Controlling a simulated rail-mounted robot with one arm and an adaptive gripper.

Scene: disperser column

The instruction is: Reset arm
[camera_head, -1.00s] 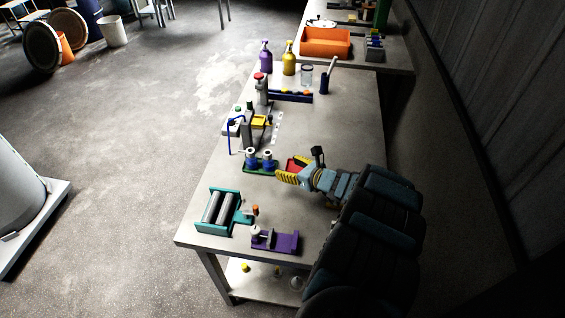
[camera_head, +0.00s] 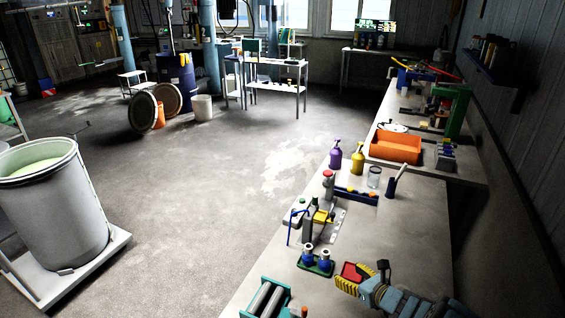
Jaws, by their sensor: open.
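My gripper (camera_head: 352,287), with yellow fingers, is at the lower right of the head view, over the near workbench (camera_head: 420,225). It is open, and I see nothing between its fingers. My arm runs from it to the bottom edge of the picture. A small red item (camera_head: 352,271) lies just beyond the fingers. A green holder with blue-and-white bottles (camera_head: 317,260) stands to the left of the gripper.
A teal roller unit (camera_head: 266,300) stands at the bench's near left. Behind are a yellow bottle (camera_head: 357,160), a purple bottle (camera_head: 335,157), a glass jar (camera_head: 374,176) and an orange tray (camera_head: 396,147). A large grey drum (camera_head: 60,215) stands at left. The bench's right side is mostly clear.

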